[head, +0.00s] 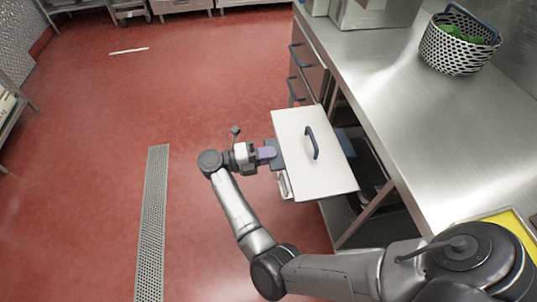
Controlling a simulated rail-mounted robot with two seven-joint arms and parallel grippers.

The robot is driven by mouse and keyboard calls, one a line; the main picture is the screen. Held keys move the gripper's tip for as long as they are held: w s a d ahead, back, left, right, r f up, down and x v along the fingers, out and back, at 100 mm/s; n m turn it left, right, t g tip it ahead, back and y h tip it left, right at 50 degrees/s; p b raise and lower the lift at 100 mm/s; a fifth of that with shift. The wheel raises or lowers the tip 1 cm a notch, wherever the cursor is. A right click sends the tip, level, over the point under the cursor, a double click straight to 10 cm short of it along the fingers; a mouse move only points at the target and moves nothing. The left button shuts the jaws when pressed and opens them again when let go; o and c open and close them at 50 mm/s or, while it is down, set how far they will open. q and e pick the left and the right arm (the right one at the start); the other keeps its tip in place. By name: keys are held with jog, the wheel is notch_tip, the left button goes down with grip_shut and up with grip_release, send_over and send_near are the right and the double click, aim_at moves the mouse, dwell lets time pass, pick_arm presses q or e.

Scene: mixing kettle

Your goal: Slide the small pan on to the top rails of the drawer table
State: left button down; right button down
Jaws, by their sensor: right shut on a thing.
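The small pan (300,172) looks like a flat white rectangle with a dark bar handle (311,143) on top. It sits level at the open front of the steel drawer table (420,130), its right side by the bay below the worktop. My right gripper (272,155) is shut on the pan's left edge, on the aisle side. Dark rails or shelves (365,150) show inside the bay; the top rails and the pan's contact with them are hidden. My left gripper is not in view.
Closed drawers with dark handles (293,55) stand just beyond the bay. A basket (458,45) with green contents and a yellow-lined tray (505,222) are on the worktop. The red floor (90,160) to the left is open, with a long drain grate (153,220).

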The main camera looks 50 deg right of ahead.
aim_at(308, 148)
jog(key=shift+d+r, duration=0.1)
jog(key=shift+r, duration=0.05)
jog(key=shift+p+x, duration=1)
jog(key=shift+x, duration=1.3)
jog(key=shift+p+x, duration=0.6)
jog(key=shift+x, duration=1.2)
jog(key=shift+p+x, duration=0.35)
jog(key=shift+x, duration=0.8)
jog(key=shift+s+d, duration=0.5)
